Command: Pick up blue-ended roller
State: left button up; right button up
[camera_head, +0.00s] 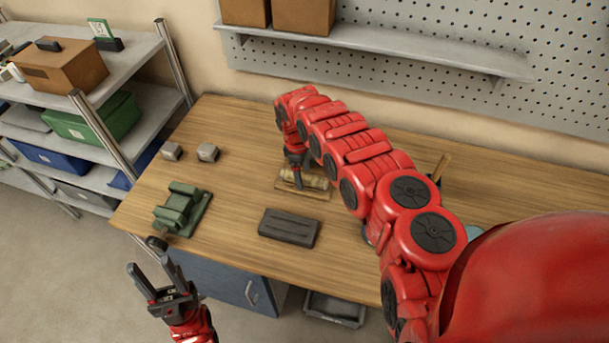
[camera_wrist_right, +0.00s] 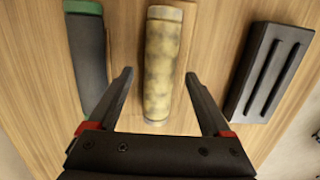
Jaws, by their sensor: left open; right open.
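No blue end is clear on any roller in view. In the right wrist view, a mottled beige roller (camera_wrist_right: 161,62) lies lengthwise between the fingers of my open right gripper (camera_wrist_right: 159,76). A dark roller (camera_wrist_right: 90,60) with a green end lies to the left, outside the fingers. In the head view my right gripper (camera_head: 295,177) points down at the beige roller (camera_head: 317,181), partly covering it; I cannot tell if they touch. My left gripper (camera_head: 148,264) is open and empty, in front of the bench.
A dark slotted block (camera_head: 289,228) lies in front of the roller. A green fixture (camera_head: 181,209) and two grey blocks (camera_head: 207,152) stand at the left on the wooden bench (camera_head: 240,180). A shelf rack (camera_head: 140,60) stands further left. My right arm hides much of the bench's right side.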

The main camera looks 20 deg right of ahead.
jog(key=shift+d+f, duration=0.1)
jog(key=shift+f, duration=0.45)
grip_shut()
